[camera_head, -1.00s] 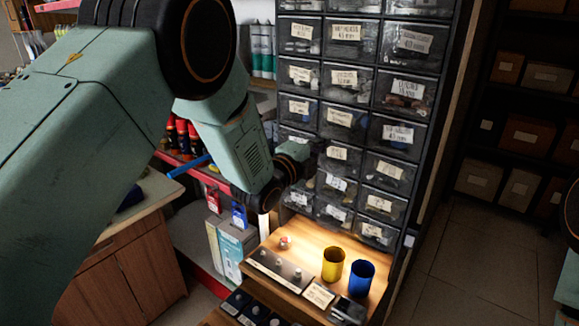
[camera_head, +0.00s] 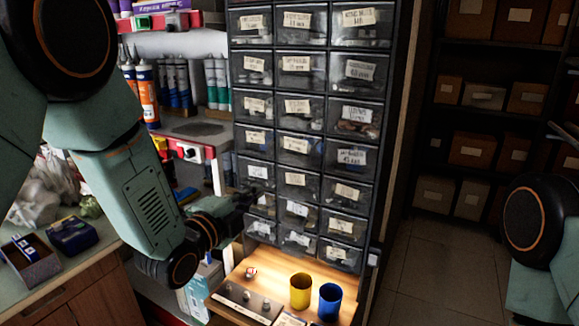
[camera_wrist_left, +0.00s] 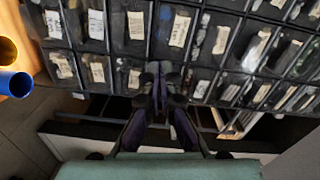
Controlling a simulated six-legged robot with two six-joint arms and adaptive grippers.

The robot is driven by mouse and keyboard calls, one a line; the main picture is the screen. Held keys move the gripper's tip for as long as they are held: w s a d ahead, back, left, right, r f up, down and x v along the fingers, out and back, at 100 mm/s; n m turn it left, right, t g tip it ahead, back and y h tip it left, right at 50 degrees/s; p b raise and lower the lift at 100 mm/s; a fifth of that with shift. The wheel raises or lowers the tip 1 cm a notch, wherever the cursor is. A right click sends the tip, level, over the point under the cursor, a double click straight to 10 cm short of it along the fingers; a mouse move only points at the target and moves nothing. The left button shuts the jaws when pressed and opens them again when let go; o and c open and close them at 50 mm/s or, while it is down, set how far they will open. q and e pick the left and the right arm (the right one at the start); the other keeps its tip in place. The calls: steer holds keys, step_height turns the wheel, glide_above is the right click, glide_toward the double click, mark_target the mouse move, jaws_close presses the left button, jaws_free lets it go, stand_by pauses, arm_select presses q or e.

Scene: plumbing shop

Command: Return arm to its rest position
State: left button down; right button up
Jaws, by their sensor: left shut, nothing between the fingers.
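My left arm comes in from the left in the head view. Its gripper (camera_head: 238,203) is small and dark there, in front of the lower left drawers of the drawer cabinet (camera_head: 296,145). In the left wrist view the two fingers of this gripper (camera_wrist_left: 160,75) meet at their tips, with nothing between them. The drawer fronts lie behind them, and I cannot tell the exact gap. My right arm's dark round joint shows at the right edge of the head view. The right gripper cannot be made out.
A yellow cup (camera_head: 301,291) and a blue cup (camera_head: 330,302) stand on a lit wooden shelf (camera_head: 262,263) below the drawers. A wooden counter (camera_head: 62,275) with small boxes is at the left. Open floor (camera_head: 440,270) lies right of the cabinet, before shelves of brown boxes (camera_head: 472,150).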

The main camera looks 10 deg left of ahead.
arm_select(q)
steer(key=s+a+f+n+g+y+b, duration=0.1)
steer(key=s+a+f+n+g+y, duration=0.15)
steer(key=s+f+n, duration=0.35)
steer(key=s+a+f+n+g+y, duration=0.1)
steer(key=s+f+n+g, duration=0.2)
steer(key=f, duration=0.6)
steer(key=s+a+f+n+g+y+b, duration=0.1)
steer(key=s+f+n+g, duration=0.1)
steer(key=s+f+n, duration=0.35)
steer(key=s+a+f+n+g+b, duration=0.1)
steer(key=s+f+n+g+b, duration=0.1)
steer(key=s+f, duration=0.7)
steer(key=s+a+f+n+g+y+b, duration=0.1)
steer(key=s+f+n+g, duration=0.3)
steer(key=s, duration=1.4)
step_height(320, 180, down, 6)
steer(key=g, duration=0.3)
steer(key=shift+s+a+f+b, duration=0.15)
steer(key=shift+a+f+b, duration=0.05)
steer(key=shift+a+b, duration=0.2)
